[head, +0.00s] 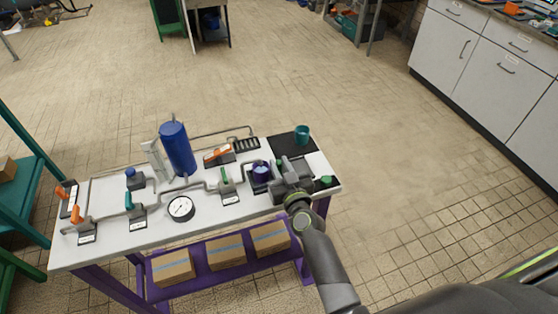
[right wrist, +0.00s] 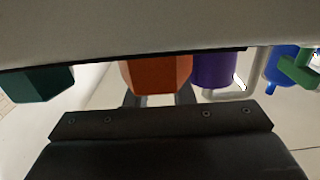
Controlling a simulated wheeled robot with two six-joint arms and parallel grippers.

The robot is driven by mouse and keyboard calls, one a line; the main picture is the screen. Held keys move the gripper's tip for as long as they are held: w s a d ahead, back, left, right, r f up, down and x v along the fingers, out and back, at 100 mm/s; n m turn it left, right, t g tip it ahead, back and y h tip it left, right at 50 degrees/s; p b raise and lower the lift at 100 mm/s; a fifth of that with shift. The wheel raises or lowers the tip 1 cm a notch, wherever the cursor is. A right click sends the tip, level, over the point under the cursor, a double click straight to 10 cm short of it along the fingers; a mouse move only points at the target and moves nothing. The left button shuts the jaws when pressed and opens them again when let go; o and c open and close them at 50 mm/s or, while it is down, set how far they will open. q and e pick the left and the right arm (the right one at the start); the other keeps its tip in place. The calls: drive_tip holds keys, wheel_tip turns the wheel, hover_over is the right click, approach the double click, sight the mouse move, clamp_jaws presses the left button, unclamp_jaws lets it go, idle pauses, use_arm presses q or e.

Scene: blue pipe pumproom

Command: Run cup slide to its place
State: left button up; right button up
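A purple cup (head: 261,170) stands on a dark base on the white table, just left of my right gripper (head: 284,172) in the head view. The purple cup also shows right of centre in the right wrist view (right wrist: 214,70). There an orange faceted piece (right wrist: 157,74) is at centre, close to the gripper, its top edge cut off by a pale grey part. My right gripper hides part of the table's right end. Whether its fingers are shut on anything is unclear. My left gripper is out of view.
A teal cup (head: 302,133) stands on a black mat (head: 283,143) at the table's far right. The white table (head: 150,233) also holds pipes, valves, a gauge (head: 181,208) and a blue cylinder (head: 177,149). Cardboard boxes (head: 226,252) sit on the purple shelf. Floor beyond is open.

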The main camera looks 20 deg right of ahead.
drive_tip(key=shift+s, duration=0.1)
drive_tip(key=shift+c, duration=0.8)
clamp_jaws()
drive_tip(key=d, duration=0.8)
drive_tip(key=shift+d, duration=0.4)
drive_tip(key=shift+r, duration=0.1)
